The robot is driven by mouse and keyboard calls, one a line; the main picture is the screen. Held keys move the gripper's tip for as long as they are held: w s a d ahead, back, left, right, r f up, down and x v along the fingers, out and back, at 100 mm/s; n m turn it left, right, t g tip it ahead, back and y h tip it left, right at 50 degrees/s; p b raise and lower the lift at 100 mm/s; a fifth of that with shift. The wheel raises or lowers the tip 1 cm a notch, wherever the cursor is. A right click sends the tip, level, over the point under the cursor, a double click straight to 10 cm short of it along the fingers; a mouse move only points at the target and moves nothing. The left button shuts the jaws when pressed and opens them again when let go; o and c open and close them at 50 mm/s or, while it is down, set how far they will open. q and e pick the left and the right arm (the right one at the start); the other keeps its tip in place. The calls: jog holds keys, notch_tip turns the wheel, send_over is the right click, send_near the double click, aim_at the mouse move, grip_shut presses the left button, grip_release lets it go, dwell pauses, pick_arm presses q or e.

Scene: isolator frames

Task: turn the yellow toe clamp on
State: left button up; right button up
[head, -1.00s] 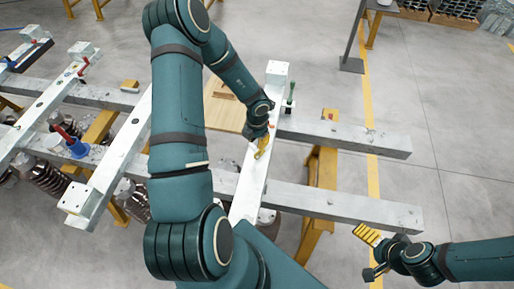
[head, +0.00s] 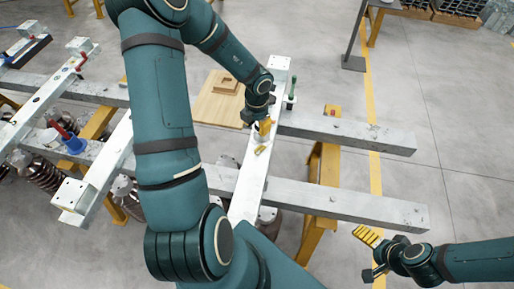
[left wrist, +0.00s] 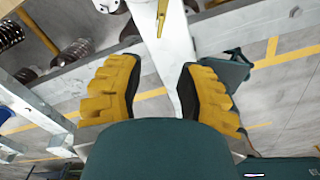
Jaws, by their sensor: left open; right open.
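The yellow toe clamp (head: 260,151) is on the top of the white beam, in the middle of the head view. Its yellow handle (left wrist: 162,14) shows at the top of the left wrist view, lying roughly along the beam. My left gripper (head: 265,128) is just beyond the clamp over the same beam. In the left wrist view its yellow-padded fingers (left wrist: 161,72) are wide apart with nothing between them, and the handle is ahead of them. My right gripper (head: 371,256) is open and empty at the lower right, away from the beam.
The white beam (head: 247,190) rests across two grey rails (head: 345,203). A green-handled clamp (head: 291,92) stands near its far end. A wooden board (head: 212,108) lies behind my left arm. Another white beam (head: 97,180) carries red-handled parts at left. Floor at right is clear.

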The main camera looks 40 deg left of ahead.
aim_at(257, 148)
pick_arm(q)
notch_tip(257, 148, down, 14)
jog(key=b, duration=0.3)
jog(key=shift+r, duration=0.2)
grip_shut()
